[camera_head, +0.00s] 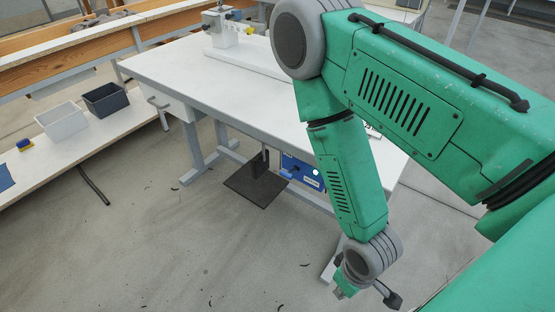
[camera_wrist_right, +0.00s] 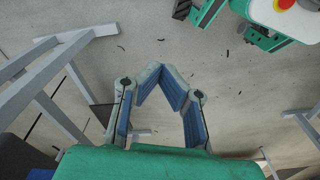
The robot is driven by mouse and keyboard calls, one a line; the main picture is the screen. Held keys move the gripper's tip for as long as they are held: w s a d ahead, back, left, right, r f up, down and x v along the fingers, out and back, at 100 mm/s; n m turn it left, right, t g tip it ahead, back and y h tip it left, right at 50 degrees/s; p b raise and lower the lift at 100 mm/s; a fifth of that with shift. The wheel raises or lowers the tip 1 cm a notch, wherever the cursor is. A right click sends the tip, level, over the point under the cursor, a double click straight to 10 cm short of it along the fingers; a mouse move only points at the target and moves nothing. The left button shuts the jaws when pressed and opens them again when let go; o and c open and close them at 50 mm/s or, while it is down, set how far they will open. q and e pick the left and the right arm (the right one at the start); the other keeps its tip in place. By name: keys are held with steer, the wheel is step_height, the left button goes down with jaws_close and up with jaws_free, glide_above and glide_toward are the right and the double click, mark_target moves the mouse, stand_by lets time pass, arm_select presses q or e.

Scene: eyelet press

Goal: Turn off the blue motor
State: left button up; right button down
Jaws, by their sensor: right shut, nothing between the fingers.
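The blue motor (camera_head: 299,168) is a blue box under the white work table, near the middle of the head view. It has a small bright spot and a pale label on its front; my right arm hides its right side. I cannot make out its switch. My right arm reaches down in front of the table, with its wrist low in the head view, below and right of the motor. In the right wrist view my right gripper (camera_wrist_right: 161,68) is shut and empty, its fingertips meeting above bare floor. My left gripper is not in view.
The white table (camera_head: 185,72) carries a pale machine (camera_head: 222,35). A dark pedal plate (camera_head: 256,188) lies on the floor left of the motor. A bench at the left holds a white bin (camera_head: 62,122) and a dark bin (camera_head: 105,99). The floor in front is mostly clear.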

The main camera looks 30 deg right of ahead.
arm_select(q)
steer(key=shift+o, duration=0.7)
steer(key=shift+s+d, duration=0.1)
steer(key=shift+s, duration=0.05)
arm_select(e)
step_height(320, 180, up, 26)
steer(key=m+b, duration=0.4)
steer(key=m, duration=1)
glide_above(291, 172)
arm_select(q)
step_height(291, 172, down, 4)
arm_select(e)
steer(key=shift+a+f+g, duration=0.1)
steer(key=shift+a+g, duration=0.3)
steer(key=shift+a, duration=0.1)
steer(key=f+b, duration=0.2)
steer(key=f, duration=0.5)
steer(key=f+b, duration=0.3)
steer(key=f, duration=0.4)
steer(key=shift+s+a+f, duration=0.1)
steer(key=shift+s+a, duration=0.05)
steer(key=shift+a, duration=0.05)
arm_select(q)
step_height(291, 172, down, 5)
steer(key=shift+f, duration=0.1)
